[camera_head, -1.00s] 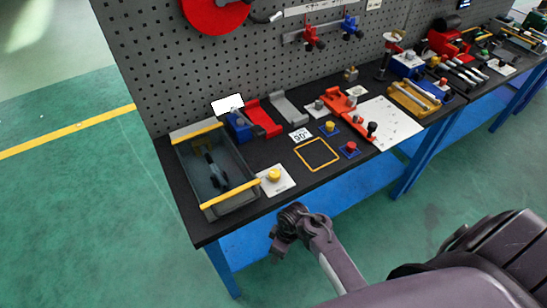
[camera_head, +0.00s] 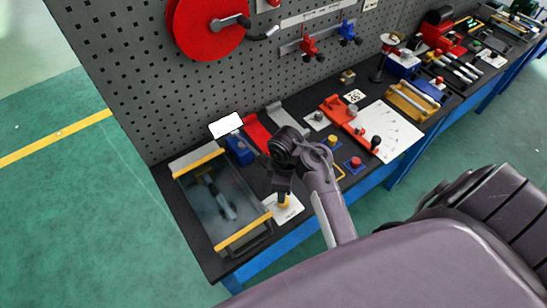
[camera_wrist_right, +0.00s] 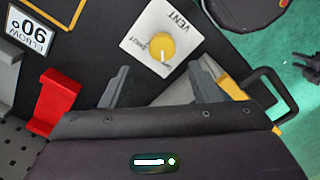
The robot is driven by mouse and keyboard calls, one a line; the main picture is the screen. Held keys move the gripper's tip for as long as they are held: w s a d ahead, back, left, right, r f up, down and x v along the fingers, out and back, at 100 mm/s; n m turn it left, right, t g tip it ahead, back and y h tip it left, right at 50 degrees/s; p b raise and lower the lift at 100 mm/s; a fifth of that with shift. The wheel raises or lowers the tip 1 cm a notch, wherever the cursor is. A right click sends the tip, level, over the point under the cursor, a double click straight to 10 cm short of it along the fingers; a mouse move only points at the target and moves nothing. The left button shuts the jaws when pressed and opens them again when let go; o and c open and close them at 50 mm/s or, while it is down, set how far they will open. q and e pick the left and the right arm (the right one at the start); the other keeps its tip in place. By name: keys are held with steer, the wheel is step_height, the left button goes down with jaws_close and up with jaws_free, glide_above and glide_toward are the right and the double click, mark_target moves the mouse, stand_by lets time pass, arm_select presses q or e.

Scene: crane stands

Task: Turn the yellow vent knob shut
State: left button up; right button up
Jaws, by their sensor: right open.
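The yellow vent knob (camera_wrist_right: 162,46) sits on a white plate (camera_wrist_right: 181,32) marked VENT and SHUT. In the right wrist view a pale line on the knob points toward the bottom of the picture, while the SHUT mark is at its left. My right gripper (camera_wrist_right: 160,82) is open, its two grey fingers apart, with the knob showing beyond the tips between them. In the head view the right gripper (camera_head: 282,192) is over the plate and the knob (camera_head: 284,201) is partly hidden under it. I cannot tell whether it touches. My left gripper is not in view.
A grey box with yellow edges (camera_head: 236,237) stands left of the plate, its handle (camera_wrist_right: 274,88) near the gripper. A red bracket (camera_head: 257,133), a blue block (camera_head: 240,149) and a red button (camera_head: 355,162) are close by. The perforated panel (camera_head: 130,90) rises behind.

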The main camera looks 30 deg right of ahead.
steer(key=shift+w+f, duration=0.15)
steer(key=shift+f, duration=0.15)
steer(key=f, duration=0.3)
steer(key=s+f, duration=0.1)
steer(key=f, duration=0.1)
steer(key=shift+f, duration=0.3)
steer(key=shift+w+f, duration=0.1)
steer(key=shift+f, duration=0.5)
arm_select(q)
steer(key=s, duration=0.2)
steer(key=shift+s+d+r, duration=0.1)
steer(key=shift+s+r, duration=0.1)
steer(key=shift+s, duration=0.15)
arm_select(e)
steer(key=c, duration=1)
